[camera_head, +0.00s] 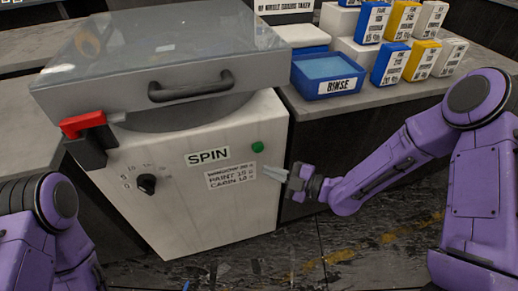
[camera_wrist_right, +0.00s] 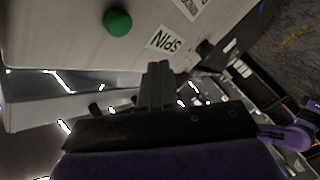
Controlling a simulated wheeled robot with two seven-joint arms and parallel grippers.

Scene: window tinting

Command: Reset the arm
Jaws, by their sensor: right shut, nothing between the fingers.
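My right gripper (camera_head: 276,173) is shut and empty in front of the spin machine (camera_head: 215,215), just right of and below its green button (camera_head: 257,147). In the right wrist view the shut fingers (camera_wrist_right: 158,85) point toward the machine's front panel, and the green button (camera_wrist_right: 117,21) shows to their upper left. The fingertips look apart from the button. My left arm (camera_head: 50,235) shows at the lower left of the head view, but its gripper is out of view.
The machine has a lid with a dark handle (camera_head: 191,87), a red latch (camera_head: 83,123) and a black knob (camera_head: 146,184). A blue RINSE tray (camera_head: 326,75) and several boxes (camera_head: 389,64) stand on the counter at the right. Floor is open below my right arm.

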